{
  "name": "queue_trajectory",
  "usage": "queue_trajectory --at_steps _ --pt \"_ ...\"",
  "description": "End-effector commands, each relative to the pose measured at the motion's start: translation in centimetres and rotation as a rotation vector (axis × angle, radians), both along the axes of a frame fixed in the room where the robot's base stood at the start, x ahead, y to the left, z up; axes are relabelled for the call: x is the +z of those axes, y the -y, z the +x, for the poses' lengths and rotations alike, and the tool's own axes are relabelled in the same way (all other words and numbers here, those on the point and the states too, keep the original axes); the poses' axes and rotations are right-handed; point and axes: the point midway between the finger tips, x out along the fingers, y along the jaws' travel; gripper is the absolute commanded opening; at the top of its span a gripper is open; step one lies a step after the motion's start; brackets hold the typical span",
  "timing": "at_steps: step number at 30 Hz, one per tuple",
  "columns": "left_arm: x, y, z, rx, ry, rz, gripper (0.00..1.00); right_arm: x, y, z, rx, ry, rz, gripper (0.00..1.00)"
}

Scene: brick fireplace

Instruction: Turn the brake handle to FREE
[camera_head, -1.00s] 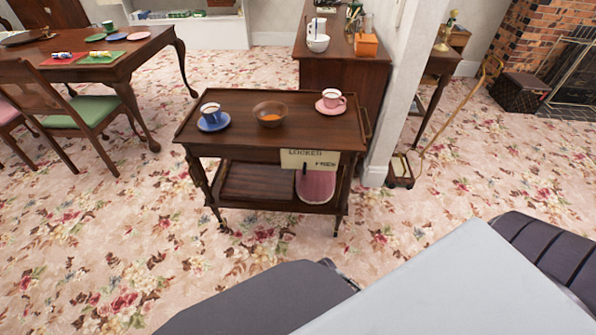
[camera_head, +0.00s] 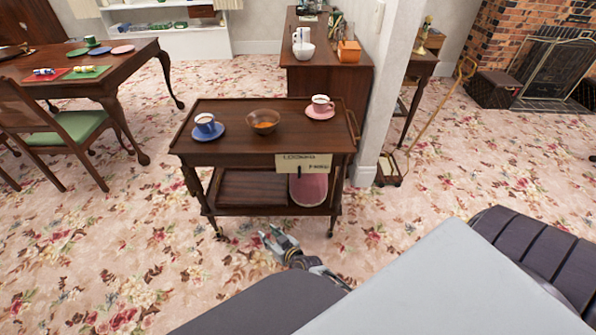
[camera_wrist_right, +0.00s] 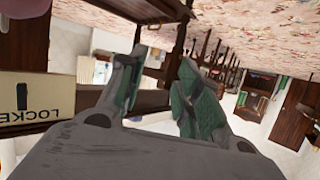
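A wooden tea cart (camera_head: 225,142) stands ahead of me. A cream plate (camera_head: 289,165) on its front edge reads LOCKED at left and FREE at right. The small dark brake handle (camera_head: 300,170) stands out from the plate between the words; I cannot tell its exact setting. In the wrist view the plate (camera_wrist_right: 60,92) is upside down at left, with the handle (camera_wrist_right: 21,95) near the LOCKED word. My right gripper (camera_head: 270,238) is low in front of the cart, apart from the handle. In the wrist view its fingers (camera_wrist_right: 160,85) are open and empty. My left gripper is out of view.
On the cart top are a blue cup (camera_head: 205,124), a bowl (camera_head: 263,121) and a pink cup (camera_head: 320,105). A pink rounded thing (camera_head: 308,190) sits on the lower shelf. A wall end (camera_head: 380,90) stands close at right. The carpet in front is clear.

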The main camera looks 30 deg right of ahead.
Motion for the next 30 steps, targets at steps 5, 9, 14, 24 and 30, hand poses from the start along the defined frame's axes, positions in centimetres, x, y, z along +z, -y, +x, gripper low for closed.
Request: queue_trajectory --at_steps 5,9,14,24,30 --pt "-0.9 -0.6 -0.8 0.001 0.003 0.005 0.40 3.4 2.6 2.1 -0.121 0.130 -0.011 0.34" --pt "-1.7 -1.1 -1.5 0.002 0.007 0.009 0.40 5.6 5.1 3.1 -0.233 0.214 -0.028 0.34" --pt "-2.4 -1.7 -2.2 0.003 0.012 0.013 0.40 7.8 8.3 3.6 -0.374 0.291 -0.057 0.34" --pt "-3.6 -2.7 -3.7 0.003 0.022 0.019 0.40 10.3 13.9 2.9 -0.644 0.359 -0.124 0.34" --pt "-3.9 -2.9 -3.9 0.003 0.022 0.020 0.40 10.4 14.8 2.5 -0.688 0.363 -0.138 0.34"
